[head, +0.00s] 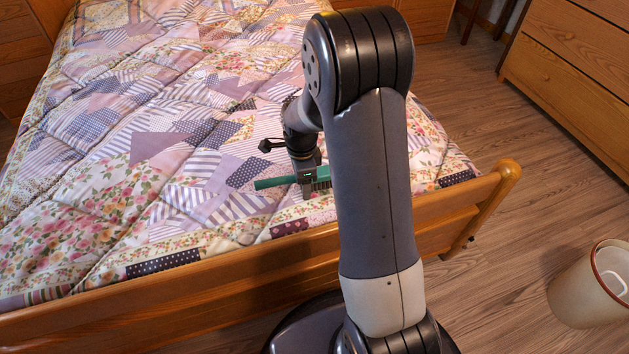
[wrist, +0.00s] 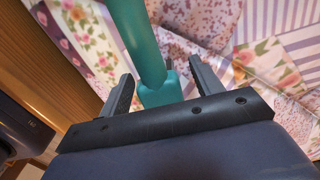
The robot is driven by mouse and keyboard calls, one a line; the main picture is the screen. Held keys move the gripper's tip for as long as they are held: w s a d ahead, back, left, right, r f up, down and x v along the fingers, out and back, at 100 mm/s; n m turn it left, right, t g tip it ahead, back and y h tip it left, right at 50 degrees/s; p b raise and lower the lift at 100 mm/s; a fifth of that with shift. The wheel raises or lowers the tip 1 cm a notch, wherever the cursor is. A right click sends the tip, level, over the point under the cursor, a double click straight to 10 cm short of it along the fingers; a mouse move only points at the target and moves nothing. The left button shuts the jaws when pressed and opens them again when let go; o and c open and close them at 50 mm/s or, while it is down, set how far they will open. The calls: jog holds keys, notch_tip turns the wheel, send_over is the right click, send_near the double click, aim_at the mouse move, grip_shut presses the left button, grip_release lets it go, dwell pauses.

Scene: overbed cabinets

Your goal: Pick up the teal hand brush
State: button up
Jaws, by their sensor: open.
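The teal hand brush (head: 270,183) lies on the quilt of the bed near the footboard, its handle pointing left in the head view. My gripper (head: 306,190) is over the brush from above and hides part of it. In the wrist view the teal handle (wrist: 136,40) runs from the top edge down between the two fingers of my gripper (wrist: 150,78). The fingers are apart, one on each side of the brush, with visible space beside it. The bristle side is mostly hidden.
The wooden footboard (head: 240,275) stands between my base and the quilt (head: 110,190), close to the brush. A beige cylindrical bin or shade (head: 585,290) stands at the lower right. A wooden dresser (head: 575,70) is at the upper right. The wooden floor between them is clear.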

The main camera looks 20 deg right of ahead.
jog(key=shift+c, duration=0.4)
jog(key=c, duration=1.1)
jog(key=shift+o, duration=0.2)
jog(key=shift+r, duration=0.1)
notch_tip(320, 180, up, 10)
jog(key=p, duration=0.3)
jog(key=shift+p, duration=0.35)
jog(key=o, duration=0.4)
jog(key=shift+c, duration=1.1)
